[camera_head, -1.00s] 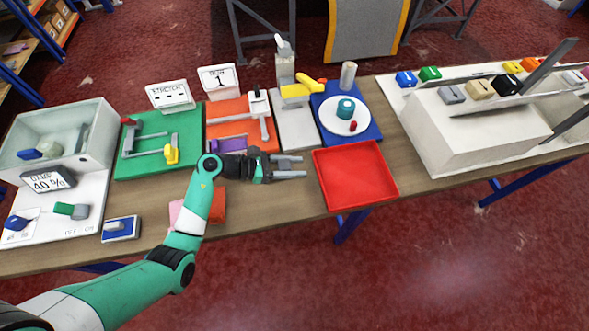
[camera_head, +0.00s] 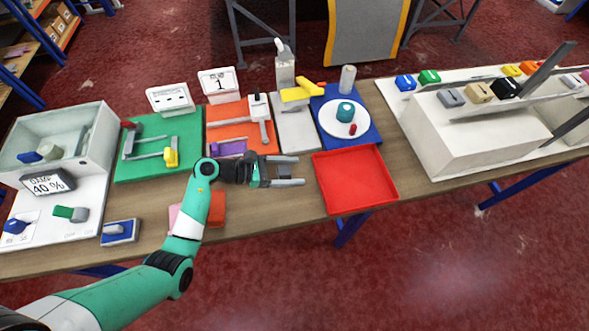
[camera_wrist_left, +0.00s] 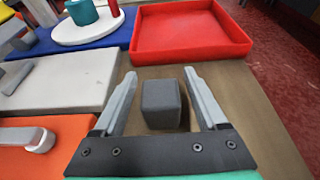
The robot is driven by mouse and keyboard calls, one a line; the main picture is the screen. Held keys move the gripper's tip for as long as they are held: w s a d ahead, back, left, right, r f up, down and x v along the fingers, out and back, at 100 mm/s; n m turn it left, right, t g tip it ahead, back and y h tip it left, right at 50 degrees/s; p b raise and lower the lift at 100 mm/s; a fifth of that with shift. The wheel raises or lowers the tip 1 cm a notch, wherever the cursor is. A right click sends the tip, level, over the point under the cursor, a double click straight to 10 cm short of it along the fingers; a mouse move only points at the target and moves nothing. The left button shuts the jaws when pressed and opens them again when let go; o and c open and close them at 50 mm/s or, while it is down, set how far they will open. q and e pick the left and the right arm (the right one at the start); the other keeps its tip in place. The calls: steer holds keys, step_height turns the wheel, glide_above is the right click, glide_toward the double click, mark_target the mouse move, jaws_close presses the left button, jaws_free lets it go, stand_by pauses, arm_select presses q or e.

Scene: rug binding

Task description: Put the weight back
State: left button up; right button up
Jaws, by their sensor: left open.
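A dark grey block (camera_wrist_left: 161,105), which looks like the weight, stands on the wooden table in the left wrist view. My left gripper (camera_head: 288,171) is open over the table, left of the red tray (camera_head: 357,205). In the left wrist view my left gripper (camera_wrist_left: 160,76) has one finger on each side of the block, with a gap showing on both sides. In the head view I cannot make out the block clearly at the gripper. My right gripper is not in view.
A grey plate (camera_head: 297,133) with a yellow-handled device (camera_head: 298,92) stands behind the gripper. A blue base (camera_head: 370,133) carries a white disc (camera_head: 334,127) with a teal cylinder (camera_head: 346,111). An orange board (camera_head: 222,112) lies to the left.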

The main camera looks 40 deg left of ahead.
arm_select(q)
steer(key=p+v, duration=0.2)
steer(key=v, duration=0.9)
steer(key=shift+s+a, duration=0.1)
